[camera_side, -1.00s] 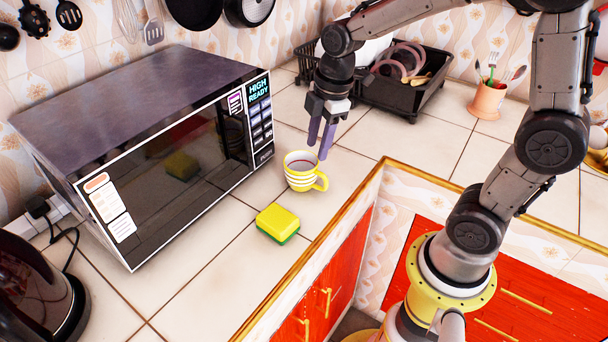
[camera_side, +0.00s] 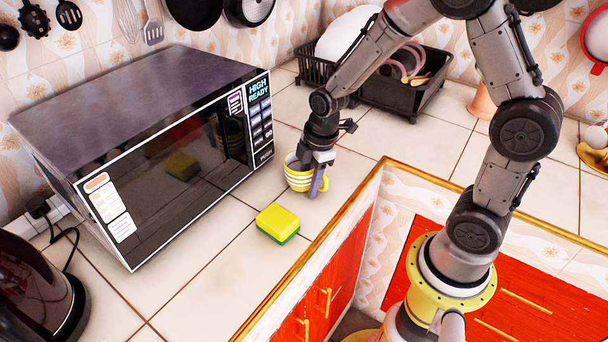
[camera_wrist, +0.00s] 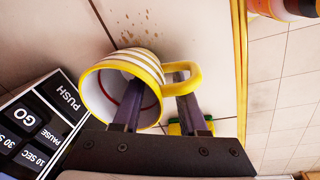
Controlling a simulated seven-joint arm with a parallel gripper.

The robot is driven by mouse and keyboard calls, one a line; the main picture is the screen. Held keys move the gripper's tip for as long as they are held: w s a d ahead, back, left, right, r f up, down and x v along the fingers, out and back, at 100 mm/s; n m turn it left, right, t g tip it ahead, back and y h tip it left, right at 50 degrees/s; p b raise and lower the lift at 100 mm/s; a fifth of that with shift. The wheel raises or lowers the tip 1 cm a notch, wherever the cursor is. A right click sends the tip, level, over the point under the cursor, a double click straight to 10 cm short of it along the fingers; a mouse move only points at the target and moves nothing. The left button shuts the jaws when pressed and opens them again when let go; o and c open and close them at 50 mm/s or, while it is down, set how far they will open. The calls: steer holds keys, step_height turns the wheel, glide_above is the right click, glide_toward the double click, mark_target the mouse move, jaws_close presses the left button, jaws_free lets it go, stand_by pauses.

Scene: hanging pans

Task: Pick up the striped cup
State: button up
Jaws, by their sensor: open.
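The yellow and white striped cup (camera_side: 298,178) stands upright on the tiled counter, just right of the microwave. Its handle is toward the right front. My gripper (camera_side: 317,182) is lowered at the cup's right side and hides part of it. In the wrist view the cup (camera_wrist: 137,66) is large. There my gripper (camera_wrist: 158,112) is open, with one finger inside the cup's mouth and the other outside the wall, by the handle (camera_wrist: 182,79). The cup wall lies between the fingers. I cannot tell whether either finger touches it.
The microwave (camera_side: 150,140) stands close on the left. A yellow and green sponge (camera_side: 278,222) lies in front of the cup. A black dish rack (camera_side: 405,95) is behind. The counter's wooden edge (camera_side: 345,200) is near on the right.

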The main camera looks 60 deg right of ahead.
jaws_close()
steer(key=shift+s+f, duration=0.15)
stand_by(1.3)
